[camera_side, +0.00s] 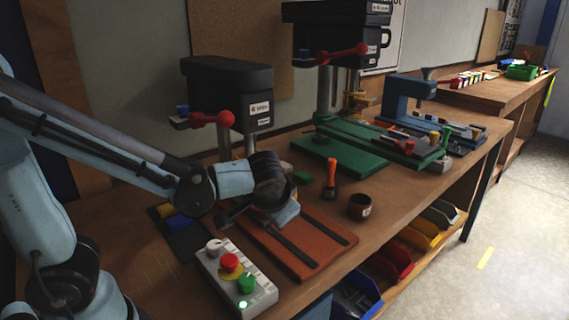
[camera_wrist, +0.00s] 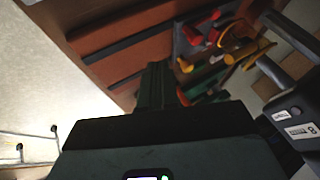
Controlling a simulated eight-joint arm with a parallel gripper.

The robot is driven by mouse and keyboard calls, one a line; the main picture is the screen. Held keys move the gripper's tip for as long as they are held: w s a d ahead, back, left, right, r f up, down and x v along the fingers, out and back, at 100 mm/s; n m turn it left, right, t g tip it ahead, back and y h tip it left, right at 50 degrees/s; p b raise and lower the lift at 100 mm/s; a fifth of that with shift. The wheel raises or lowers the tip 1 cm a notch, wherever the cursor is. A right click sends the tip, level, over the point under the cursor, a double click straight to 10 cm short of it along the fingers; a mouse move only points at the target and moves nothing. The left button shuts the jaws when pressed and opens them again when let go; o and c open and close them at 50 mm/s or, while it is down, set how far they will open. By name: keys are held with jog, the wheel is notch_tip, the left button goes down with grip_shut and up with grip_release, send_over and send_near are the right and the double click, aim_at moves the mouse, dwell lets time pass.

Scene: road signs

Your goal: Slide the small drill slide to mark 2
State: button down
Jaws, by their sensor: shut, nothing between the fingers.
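The small drill (camera_side: 228,92) stands at the left of the bench, with a dark head, white labels and a red-knobbed lever. Its red-brown base plate (camera_side: 325,225) carries two dark parallel rails. The plate and rails also show at the top left in the wrist view (camera_wrist: 128,35). My gripper (camera_side: 232,216) is low over the near left part of the plate, and its dark shut fingers show in the wrist view (camera_wrist: 155,85). Mark 2 cannot be read.
A control box (camera_side: 236,280) with a red button and lit green button sits close in front of my gripper. A larger drill with a green base (camera_side: 340,160) is farther right.

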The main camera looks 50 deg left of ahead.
aim_at(259, 219)
jog(key=x, duration=0.9)
jog(key=shift+w+a+f, duration=0.15)
jog(key=shift+a+f, duration=0.05)
jog(key=shift+f, duration=0.1)
jog(key=shift+a, duration=1.2)
jog(key=shift+w+a, duration=0.15)
jog(key=shift+a, duration=0.65)
jog(key=shift+a, duration=1.9)
